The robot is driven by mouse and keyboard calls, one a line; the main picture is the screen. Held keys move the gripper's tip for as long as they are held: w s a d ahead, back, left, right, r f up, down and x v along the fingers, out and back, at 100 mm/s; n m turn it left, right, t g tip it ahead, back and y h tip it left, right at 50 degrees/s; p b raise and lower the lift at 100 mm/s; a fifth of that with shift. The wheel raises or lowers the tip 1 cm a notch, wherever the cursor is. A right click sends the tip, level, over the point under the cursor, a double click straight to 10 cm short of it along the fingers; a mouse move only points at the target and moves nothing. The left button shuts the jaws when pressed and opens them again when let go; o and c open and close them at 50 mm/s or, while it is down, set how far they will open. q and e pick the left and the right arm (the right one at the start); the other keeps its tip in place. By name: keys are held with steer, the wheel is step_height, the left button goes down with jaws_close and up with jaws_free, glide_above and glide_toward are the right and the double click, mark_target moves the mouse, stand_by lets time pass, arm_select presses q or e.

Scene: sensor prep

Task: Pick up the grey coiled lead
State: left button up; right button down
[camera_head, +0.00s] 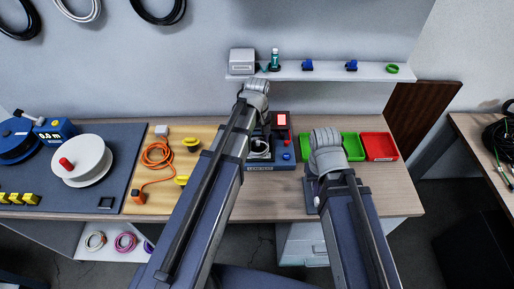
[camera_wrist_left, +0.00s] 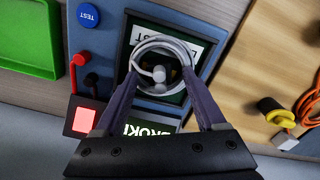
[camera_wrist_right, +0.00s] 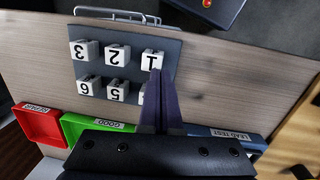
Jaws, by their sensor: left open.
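The grey coiled lead (camera_wrist_left: 151,46) lies as a ring on the dark pad of the blue lead test box (camera_wrist_left: 204,21), its plug end at the middle. In the head view the lead (camera_head: 259,149) is partly covered by my left arm. My left gripper (camera_wrist_left: 161,74) is open over the coil, its fingertips apart at the ring's near side; I cannot tell whether they touch it. My right gripper (camera_wrist_right: 158,75) is shut, with nothing visible in it, above the numbered rack (camera_wrist_right: 113,70) by the block marked 1.
A wall shelf (camera_head: 320,73) is above.

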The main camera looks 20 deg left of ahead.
mark_target(257, 140)
arm_select(q)
jaws_close()
stand_by(0.4)
steer(key=shift+r, duration=0.1)
arm_select(e)
steer(key=shift+r, duration=0.15)
